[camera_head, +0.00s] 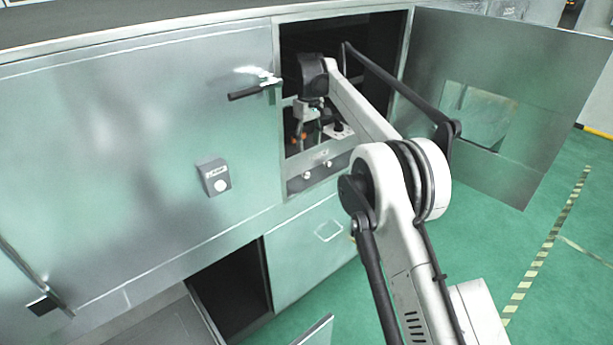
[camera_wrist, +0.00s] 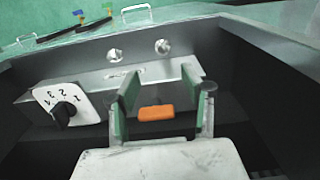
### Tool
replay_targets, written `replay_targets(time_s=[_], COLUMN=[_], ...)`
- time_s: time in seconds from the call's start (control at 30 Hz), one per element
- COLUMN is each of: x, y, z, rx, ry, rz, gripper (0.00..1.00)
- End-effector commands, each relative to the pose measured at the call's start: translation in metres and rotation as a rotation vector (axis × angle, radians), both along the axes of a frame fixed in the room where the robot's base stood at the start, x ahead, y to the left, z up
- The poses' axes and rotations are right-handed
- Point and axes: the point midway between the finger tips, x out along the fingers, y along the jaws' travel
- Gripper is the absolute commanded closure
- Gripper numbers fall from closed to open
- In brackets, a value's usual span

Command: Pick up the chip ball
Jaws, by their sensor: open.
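My gripper (camera_wrist: 160,92) is open inside the machine's doorway, its two fingers apart. In the head view my gripper (camera_head: 306,130) is small and partly hidden by my arm. An orange block-like piece (camera_wrist: 156,113) shows between the fingers in the wrist view; I cannot tell whether it is part of the gripper or a separate thing. Two small silvery round things, one left (camera_wrist: 114,55) and one right (camera_wrist: 162,46), show on the grey ledge beyond the fingers. I cannot tell whether either is the chip ball. Nothing is visibly gripped.
A white plate with a black dial (camera_wrist: 65,112) is left of the fingers. Dark cabinet walls enclose the gripper. The open door (camera_head: 510,100) stands to the right, and a handle (camera_head: 255,89) sticks out left of the opening. The green floor (camera_head: 560,250) is clear at right.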

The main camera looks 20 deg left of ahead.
Motion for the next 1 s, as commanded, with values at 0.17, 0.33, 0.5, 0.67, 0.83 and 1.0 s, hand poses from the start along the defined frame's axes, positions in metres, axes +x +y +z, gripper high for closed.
replay_targets(time_s=[0.17, 0.33, 0.5, 0.67, 0.83, 1.0], x=[0.000, -0.001, -0.001, -0.001, -0.004, -0.004], y=[0.000, 0.000, 0.000, 0.001, 0.005, 0.005], z=[-0.034, -0.060, -0.071, -0.078, -0.099, -0.120], rx=[0.000, 0.001, 0.001, 0.001, 0.001, 0.001], ry=[0.000, -0.001, -0.001, -0.001, -0.001, -0.001], rz=[0.000, -0.001, -0.001, -0.001, 0.000, -0.001], gripper=[0.57, 0.57, 0.57, 0.57, 0.57, 0.57])
